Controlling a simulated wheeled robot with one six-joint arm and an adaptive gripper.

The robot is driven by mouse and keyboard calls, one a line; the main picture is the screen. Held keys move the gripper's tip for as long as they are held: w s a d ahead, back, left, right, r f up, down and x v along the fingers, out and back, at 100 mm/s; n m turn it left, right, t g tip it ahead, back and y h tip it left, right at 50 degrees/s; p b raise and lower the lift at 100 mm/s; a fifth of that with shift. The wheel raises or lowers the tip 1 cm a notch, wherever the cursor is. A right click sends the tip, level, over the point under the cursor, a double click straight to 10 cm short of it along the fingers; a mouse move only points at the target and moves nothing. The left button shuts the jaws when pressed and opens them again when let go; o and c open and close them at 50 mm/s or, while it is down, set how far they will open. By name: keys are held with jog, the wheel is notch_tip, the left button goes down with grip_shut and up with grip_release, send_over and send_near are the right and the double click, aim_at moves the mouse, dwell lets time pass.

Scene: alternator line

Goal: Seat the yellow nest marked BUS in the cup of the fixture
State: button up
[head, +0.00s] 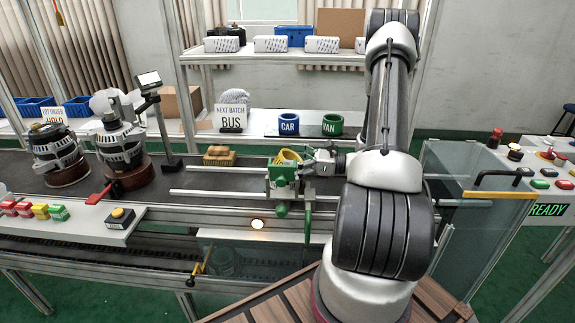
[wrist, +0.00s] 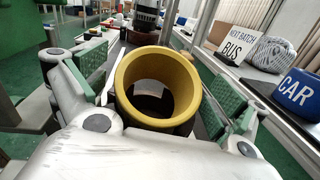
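The yellow nest (head: 287,156) is at the green fixture (head: 281,177) on the rails in the head view. In the wrist view the nest (wrist: 124,82) is a round yellow ring with a dark inside, its mouth facing the camera. My gripper (head: 306,164) is at the right of the fixture. In the wrist view my gripper (wrist: 150,95) has its green-padded fingers spread on either side of the nest, with a gap showing at the left. The fixture's cup is hidden, so I cannot tell how the nest sits in it. The nest's marking is not readable.
Alternators (head: 121,143) stand on round bases at the left. A yellow-brown block (head: 219,155) lies behind the rails. Blue CAR (head: 289,124) and green VAN (head: 332,125) nests stand on the back shelf beside the BUS sign (head: 231,118). A glass panel (head: 470,210) is at the right.

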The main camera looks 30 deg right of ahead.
jog(key=c, duration=1)
jog(key=shift+r, duration=0.15)
notch_tip(320, 180, up, 18)
jog(key=a+n+g, duration=0.1)
jog(key=a+g, duration=0.1)
jog(key=f+h, duration=0.1)
jog(key=f, duration=0.2)
jog(key=f+g+h, duration=0.1)
jog(key=f+h, duration=0.1)
jog(key=f, duration=0.1)
jog(key=w+f+h, duration=0.1)
jog(key=f+h, duration=0.1)
jog(key=f, duration=0.2)
jog(key=shift+d+g, duration=0.25)
jog(key=shift+g, duration=0.15)
